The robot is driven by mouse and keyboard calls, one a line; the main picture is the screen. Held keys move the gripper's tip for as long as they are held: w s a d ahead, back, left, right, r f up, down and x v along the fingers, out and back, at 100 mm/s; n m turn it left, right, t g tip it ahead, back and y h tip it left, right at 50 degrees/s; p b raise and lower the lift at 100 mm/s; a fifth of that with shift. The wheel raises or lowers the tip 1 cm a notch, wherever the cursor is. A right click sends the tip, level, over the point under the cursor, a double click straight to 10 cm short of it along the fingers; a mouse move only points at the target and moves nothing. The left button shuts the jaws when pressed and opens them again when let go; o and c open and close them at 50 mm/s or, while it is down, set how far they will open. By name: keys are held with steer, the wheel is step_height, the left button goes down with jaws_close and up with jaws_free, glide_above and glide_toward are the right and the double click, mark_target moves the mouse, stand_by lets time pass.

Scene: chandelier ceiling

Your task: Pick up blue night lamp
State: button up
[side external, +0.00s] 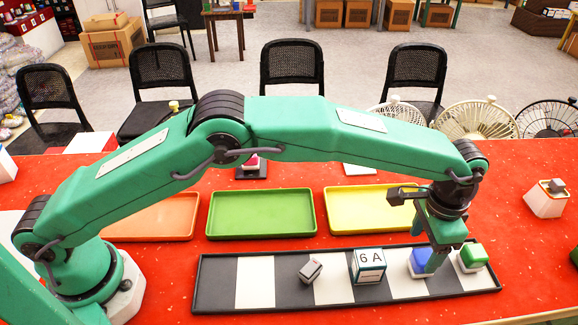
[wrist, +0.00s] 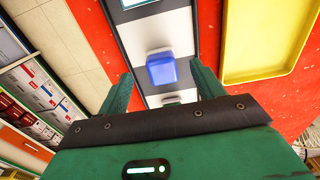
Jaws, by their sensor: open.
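The blue night lamp (side external: 416,262), a small blue block on a pale base, stands on the black-and-white checkered board (side external: 214,290) toward its right end. My gripper (side external: 440,258) points down right at it and covers part of its right side. In the wrist view the lamp (wrist: 160,68) appears centred between my two green fingers (wrist: 162,84), a little beyond the tips. The fingers are apart with nothing held. I cannot tell whether a finger touches the lamp.
A green-topped block (side external: 472,256) stands close to the right. A "6A" cube (side external: 369,267) and a small grey block (side external: 310,270) stand to the left. Behind are orange (side external: 150,218), green (side external: 262,212) and yellow (side external: 345,208) trays.

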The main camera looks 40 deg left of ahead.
mark_target(418, 257)
steer(key=shift+a+f, duration=0.1)
steer(key=shift+f, duration=3.1)
steer(key=c, duration=1.1)
steer(key=shift+r, duration=0.15)
steer(key=shift+r, duration=0.5)
step_height(418, 257, up, 3)
steer(key=shift+r, duration=0.1)
steer(key=s+d+r, duration=0.1)
steer(key=s+r, duration=0.1)
steer(key=s, duration=0.1)
steer(key=s+d+r, duration=0.1)
steer(key=s+r, duration=0.1)
steer(key=s, duration=0.2)
steer(key=s+d+r, duration=0.1)
steer(key=s+r, duration=0.1)
steer(key=s, duration=0.2)
steer(key=shift+s+d+r, duration=0.15)
steer(key=shift+r, duration=0.15)
